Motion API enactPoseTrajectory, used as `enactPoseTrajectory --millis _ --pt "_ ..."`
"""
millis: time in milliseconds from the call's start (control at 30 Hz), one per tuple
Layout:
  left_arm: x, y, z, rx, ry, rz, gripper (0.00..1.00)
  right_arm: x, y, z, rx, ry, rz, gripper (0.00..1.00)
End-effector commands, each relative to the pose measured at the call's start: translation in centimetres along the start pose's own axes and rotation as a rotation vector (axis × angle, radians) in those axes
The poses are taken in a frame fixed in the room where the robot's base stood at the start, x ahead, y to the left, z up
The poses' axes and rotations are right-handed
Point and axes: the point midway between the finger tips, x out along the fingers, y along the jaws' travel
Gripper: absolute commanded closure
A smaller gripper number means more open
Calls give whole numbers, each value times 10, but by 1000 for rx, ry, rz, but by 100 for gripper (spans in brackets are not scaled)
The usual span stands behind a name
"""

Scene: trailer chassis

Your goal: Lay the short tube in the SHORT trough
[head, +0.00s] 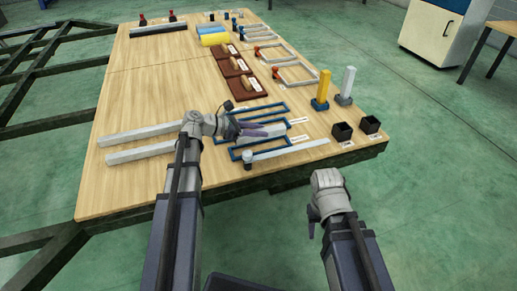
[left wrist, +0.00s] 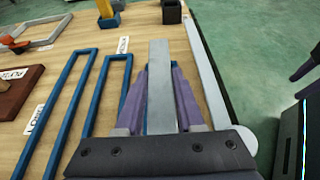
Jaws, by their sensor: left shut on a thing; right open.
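The short tube (left wrist: 160,75) is a grey square bar, held lengthwise between the purple fingers of my left gripper (left wrist: 159,88). In the head view, my left gripper (head: 262,131) and the tube (head: 274,129) are over the blue frames near the table's front. The narrow blue SHORT trough (left wrist: 108,95) lies just left of the tube in the left wrist view, its label (left wrist: 123,44) at the far end. The longer blue trough (left wrist: 72,105) lies further left. How high the tube is above the table is unclear. My right gripper (head: 315,214) is open and empty, off the table's front edge.
Two long pale bars (head: 138,153) lie at the left. A flat pale strip (head: 290,149) runs along the front. Dark bins (head: 343,131), a yellow post (head: 323,88) and a white post (head: 347,82) stand at the right. Brown boards (head: 242,84) lie further back.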

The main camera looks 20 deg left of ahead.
Motion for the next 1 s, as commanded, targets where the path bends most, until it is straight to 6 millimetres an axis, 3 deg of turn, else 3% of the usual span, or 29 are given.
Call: enactPoseTrajectory --millis 33,333,600,1000 --pt "5 0 -11 0 -1 0 100 12 -1 -1 0 1 0 50" --pt "7 0 -16 0 -1 0 100 18 -2 -1 0 1 0 50" --pt "19 0 -45 0 -1 0 100 49 -5 -3 0 2 0 50" --pt "20 0 -47 0 -1 0 100 51 -5 -3 0 2 0 50"
